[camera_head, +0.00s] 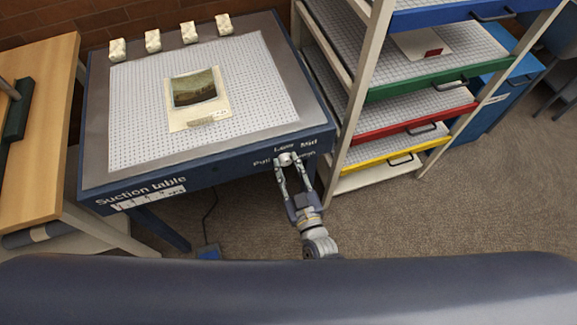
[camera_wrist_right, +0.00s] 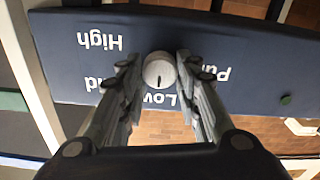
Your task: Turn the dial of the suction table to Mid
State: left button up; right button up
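The suction table (camera_head: 100,110) stands at the left in the head view, with a dial (camera_head: 288,158) on its dark blue front panel. In the right wrist view the dial (camera_wrist_right: 159,70) is a round white knob, and its dark mark points to the label Low (camera_wrist_right: 160,100). This view is upside down; High (camera_wrist_right: 100,40) and a partly hidden Mid label (camera_wrist_right: 100,84) also show. My right gripper (camera_wrist_right: 157,66) is open, its fingers on either side of the dial; I cannot tell whether they touch it. My left gripper is not in view.
A print (camera_head: 194,88) lies on the perforated top, with several pale weights (camera_head: 153,41) along the back edge. A rack with coloured drawers (camera_head: 420,82) stands close right of the table. A wooden table (camera_head: 35,120) is at the left. Carpet is free in front.

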jog(key=shift+c, duration=1)
jog(key=m+b, duration=0.1)
jog(key=m, duration=0.4)
jog(key=m+b, duration=0.1)
jog(key=m, duration=0.5)
jog(key=shift+f+m, duration=0.1)
jog(key=shift+m, duration=0.3)
jog(key=o, duration=1.1)
jog(key=shift+d, duration=0.1)
jog(key=shift+c, duration=0.2)
